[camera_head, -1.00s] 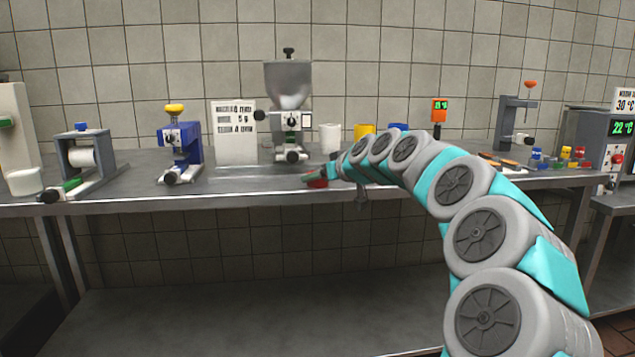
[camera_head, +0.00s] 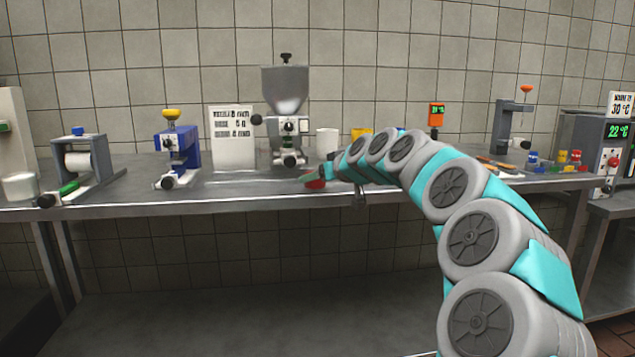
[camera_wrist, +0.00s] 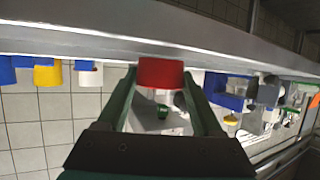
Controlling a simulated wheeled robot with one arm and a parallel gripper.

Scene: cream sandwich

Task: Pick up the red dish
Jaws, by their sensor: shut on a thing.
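The red dish (camera_wrist: 161,73) is small and round and sits between my gripper's two green fingers in the wrist view. My gripper (camera_wrist: 162,82) is shut on it. In the head view the red dish (camera_head: 315,184) shows at the end of my arm, near the front edge of the steel counter, partly covered by my gripper (camera_head: 312,178). Whether the dish touches the counter or is just above it I cannot tell.
The steel counter (camera_head: 230,193) holds a grey hopper machine (camera_head: 287,95), a white cup (camera_head: 327,142), a yellow cup (camera_head: 361,133), a blue press (camera_head: 178,152) and a printed sign (camera_head: 232,136). The counter left of the dish is mostly clear.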

